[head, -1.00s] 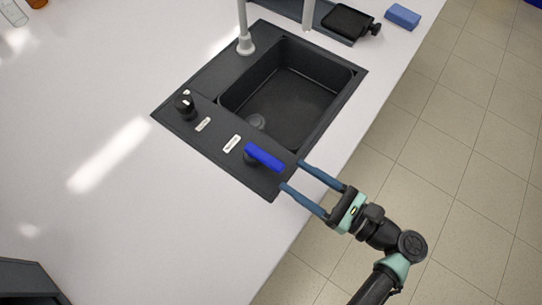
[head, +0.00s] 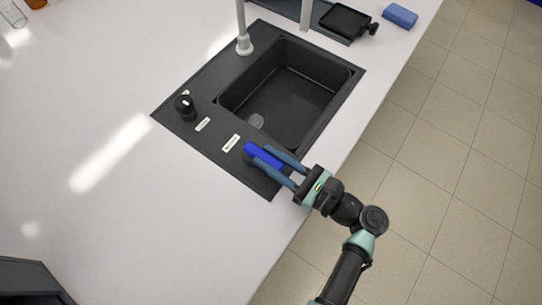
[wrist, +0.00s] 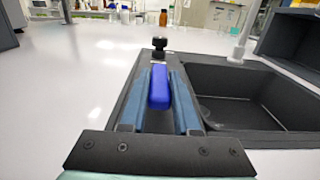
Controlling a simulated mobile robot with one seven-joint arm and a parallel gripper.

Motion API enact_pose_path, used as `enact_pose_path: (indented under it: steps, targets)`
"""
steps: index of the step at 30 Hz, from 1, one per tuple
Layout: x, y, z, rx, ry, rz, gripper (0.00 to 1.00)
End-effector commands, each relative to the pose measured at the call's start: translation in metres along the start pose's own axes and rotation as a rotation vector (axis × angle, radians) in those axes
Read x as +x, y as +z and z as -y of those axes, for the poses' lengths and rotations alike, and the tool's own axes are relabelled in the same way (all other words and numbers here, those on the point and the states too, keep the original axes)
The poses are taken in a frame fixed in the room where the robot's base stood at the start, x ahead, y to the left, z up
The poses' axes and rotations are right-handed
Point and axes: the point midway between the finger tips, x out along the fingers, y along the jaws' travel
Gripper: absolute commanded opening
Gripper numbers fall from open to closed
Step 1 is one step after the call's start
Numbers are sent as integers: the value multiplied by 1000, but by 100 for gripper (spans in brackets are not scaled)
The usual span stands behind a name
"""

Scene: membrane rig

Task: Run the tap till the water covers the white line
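The black sink (head: 345,100) is set into the white counter, and its basin looks dark, with no water visible. A white line cannot be made out. The pale tap column (head: 244,43) stands at the sink's back-left edge, its upper part cut off. A blue lever (head: 250,149) sits on the sink's front ledge; it also shows in the wrist view (wrist: 159,88).
A black knob (head: 185,105) stands on the ledge farther left, with small white labels (head: 231,143) nearby. A round drain (head: 256,121) lies in the basin. A black tray (head: 346,20) and a blue block (head: 400,15) are at the back right. The left counter is mostly clear.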

Motion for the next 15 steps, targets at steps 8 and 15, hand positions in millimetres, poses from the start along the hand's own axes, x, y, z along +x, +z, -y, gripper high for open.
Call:
enact_pose_path:
  steps: [8,15]
  targets:
    - [0,0,0,0,0,0,0]
    - [0,0,0,0,0,0,0]
